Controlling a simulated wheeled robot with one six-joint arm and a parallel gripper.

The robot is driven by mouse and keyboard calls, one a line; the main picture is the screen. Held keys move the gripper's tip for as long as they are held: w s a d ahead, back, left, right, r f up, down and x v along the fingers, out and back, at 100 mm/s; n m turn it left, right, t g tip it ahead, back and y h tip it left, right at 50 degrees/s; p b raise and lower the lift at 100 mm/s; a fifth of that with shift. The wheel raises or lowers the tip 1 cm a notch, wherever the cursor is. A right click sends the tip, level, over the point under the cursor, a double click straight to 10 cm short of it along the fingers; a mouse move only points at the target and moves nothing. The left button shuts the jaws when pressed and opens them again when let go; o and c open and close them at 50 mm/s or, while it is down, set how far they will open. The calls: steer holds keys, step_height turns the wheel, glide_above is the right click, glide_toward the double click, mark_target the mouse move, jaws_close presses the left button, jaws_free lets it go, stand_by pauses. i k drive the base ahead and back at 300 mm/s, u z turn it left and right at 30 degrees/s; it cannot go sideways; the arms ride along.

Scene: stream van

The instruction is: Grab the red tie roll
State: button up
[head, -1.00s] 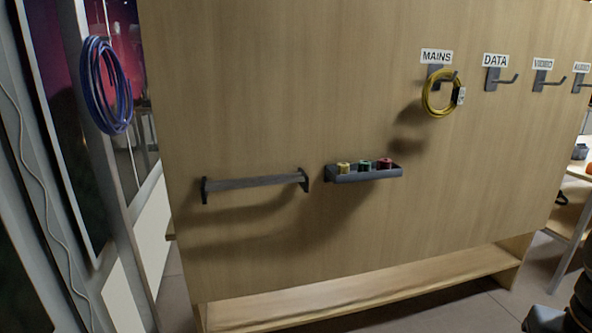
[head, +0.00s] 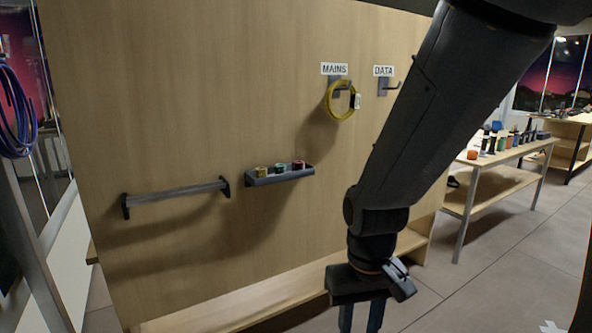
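The red tie roll (head: 298,165) stands at the right end of a small dark tray (head: 281,178) on the wooden panel. A green roll (head: 281,168) and a yellow roll (head: 261,172) stand left of it in the same tray. My gripper (head: 361,322) hangs low at the bottom of the head view, below and right of the tray and well apart from it. Its two fingers point down with a gap between them and nothing seen in it. The fingertips are cut off by the picture's lower edge.
A dark rail (head: 175,195) sticks out left of the tray. A yellow cable (head: 341,101) hangs on the MAINS hook above right. A low wooden shelf (head: 240,302) runs along the panel's foot. A table (head: 505,152) with several small items stands at the right.

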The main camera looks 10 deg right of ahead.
mark_target(298, 165)
steer(key=z, duration=0.1)
steer(key=i, duration=1.45)
steer(key=z, duration=0.35)
